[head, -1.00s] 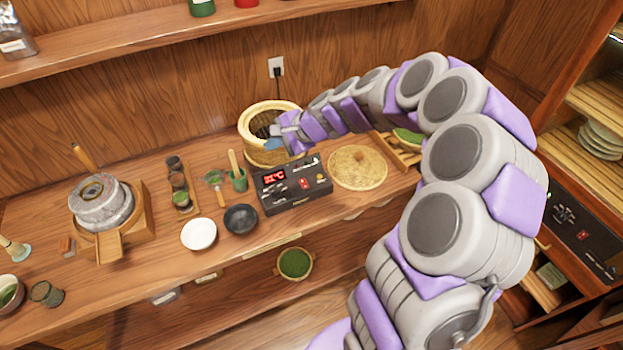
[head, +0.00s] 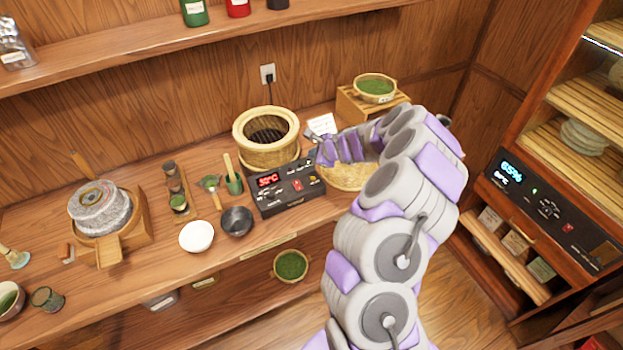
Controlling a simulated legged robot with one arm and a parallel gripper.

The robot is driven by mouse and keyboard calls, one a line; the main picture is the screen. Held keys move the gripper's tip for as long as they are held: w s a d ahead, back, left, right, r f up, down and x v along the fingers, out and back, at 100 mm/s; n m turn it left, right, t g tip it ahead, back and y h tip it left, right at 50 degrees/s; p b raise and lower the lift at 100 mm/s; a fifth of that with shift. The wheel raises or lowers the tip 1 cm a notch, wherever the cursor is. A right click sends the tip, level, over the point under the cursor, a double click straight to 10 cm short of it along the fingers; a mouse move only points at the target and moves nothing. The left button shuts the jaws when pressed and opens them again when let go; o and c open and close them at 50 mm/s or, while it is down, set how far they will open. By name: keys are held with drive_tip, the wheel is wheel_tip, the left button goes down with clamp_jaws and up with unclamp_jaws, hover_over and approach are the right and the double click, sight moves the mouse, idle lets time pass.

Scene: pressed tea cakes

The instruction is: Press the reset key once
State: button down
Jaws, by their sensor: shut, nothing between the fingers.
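A black control box (head: 286,187) sits on the wooden bench. It has a red lit display (head: 268,180), a red key (head: 297,186) and several small dark controls; their labels are too small to read, so I cannot tell which is the reset key. A second dark panel (head: 550,207) with a blue-white display and a small red key is on the cabinet at the right. My gripper (head: 322,152) is shut and empty. In the picture it lies just beyond the back right corner of the control box, over the edge of the round woven mat (head: 345,177). Its height is unclear.
A woven steamer basket (head: 267,147) stands behind the control box. A white card (head: 322,124) and a wooden stand (head: 352,101) with a green-filled bowl (head: 375,87) are behind my gripper.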

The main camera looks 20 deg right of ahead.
drive_tip(key=shift+f, duration=0.15)
drive_tip(key=b, duration=0.7)
hover_over(314, 180)
wheel_tip(314, 180, down, 7)
drive_tip(key=shift+f, duration=0.1)
drive_tip(key=shift+f+b, duration=0.35)
drive_tip(key=shift+f, duration=0.3)
idle(1.2)
drive_tip(key=shift+f, duration=0.35)
drive_tip(key=shift+f+b, duration=0.35)
drive_tip(key=shift+b, duration=0.05)
idle(0.6)
drive_tip(key=shift+r, duration=0.1)
drive_tip(key=shift+r+p, duration=0.7)
drive_tip(key=shift+p, duration=0.1)
